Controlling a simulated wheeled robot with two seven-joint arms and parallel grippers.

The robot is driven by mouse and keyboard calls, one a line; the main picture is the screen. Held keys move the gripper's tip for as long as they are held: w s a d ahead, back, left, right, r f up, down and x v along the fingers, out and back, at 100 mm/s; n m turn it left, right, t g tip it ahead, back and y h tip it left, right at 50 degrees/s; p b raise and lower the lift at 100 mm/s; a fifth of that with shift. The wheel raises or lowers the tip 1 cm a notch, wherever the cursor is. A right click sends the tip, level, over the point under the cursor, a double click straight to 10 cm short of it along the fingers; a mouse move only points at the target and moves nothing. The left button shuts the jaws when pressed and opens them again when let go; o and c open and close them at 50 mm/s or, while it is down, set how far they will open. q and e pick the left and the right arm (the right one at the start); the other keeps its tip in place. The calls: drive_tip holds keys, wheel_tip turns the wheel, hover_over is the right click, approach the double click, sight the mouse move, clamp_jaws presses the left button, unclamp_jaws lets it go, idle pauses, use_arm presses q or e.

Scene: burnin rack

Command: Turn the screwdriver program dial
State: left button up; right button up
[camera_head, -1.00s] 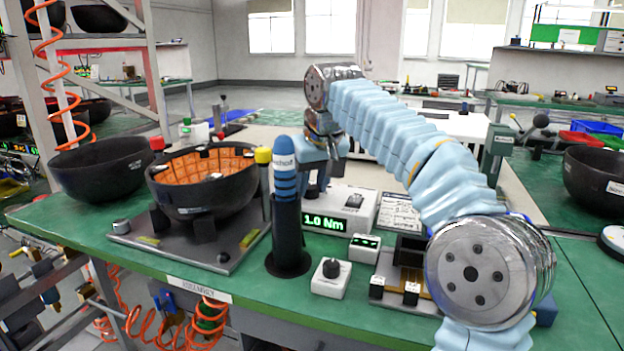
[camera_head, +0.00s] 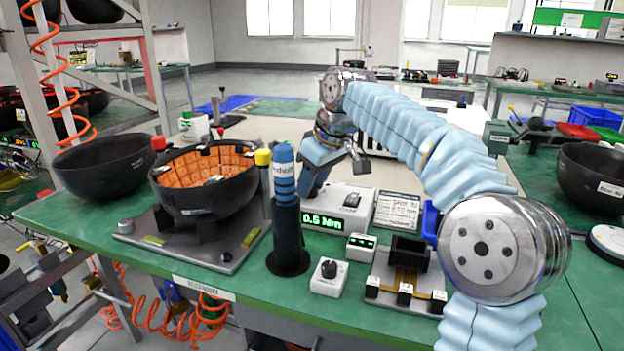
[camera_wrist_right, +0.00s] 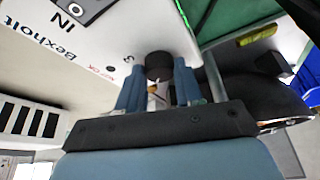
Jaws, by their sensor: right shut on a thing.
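The screwdriver controller is a white box (camera_head: 352,205) at the middle of the bench, with a green display reading about 0.5 Nm. It also fills the upper left of the right wrist view (camera_wrist_right: 120,35), with "Bexholt" and "IN" printed on it. Its black program dial (camera_wrist_right: 158,64) sits between the fingertips of my right gripper (camera_wrist_right: 160,88), which is shut on it. In the head view my right gripper (camera_head: 309,184) is partly behind the blue-topped screwdriver (camera_head: 284,180), which stands upright in a black holder; the dial is hidden there. My left gripper is not in view.
A separate white box with a black knob (camera_head: 329,277) stands at the bench front. A small box with green lights (camera_head: 361,247) and a fixture (camera_head: 405,284) are right of it. A black bowl with orange panels (camera_head: 205,185) stands left on a grey plate (camera_head: 180,250).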

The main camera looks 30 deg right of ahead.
drive_tip(key=o, duration=1)
drive_tip(key=v, duration=1.3)
drive_tip(key=shift+s+r, duration=0.2)
drive_tip(key=shift+r, duration=0.2)
drive_tip(key=shift+d, duration=0.1)
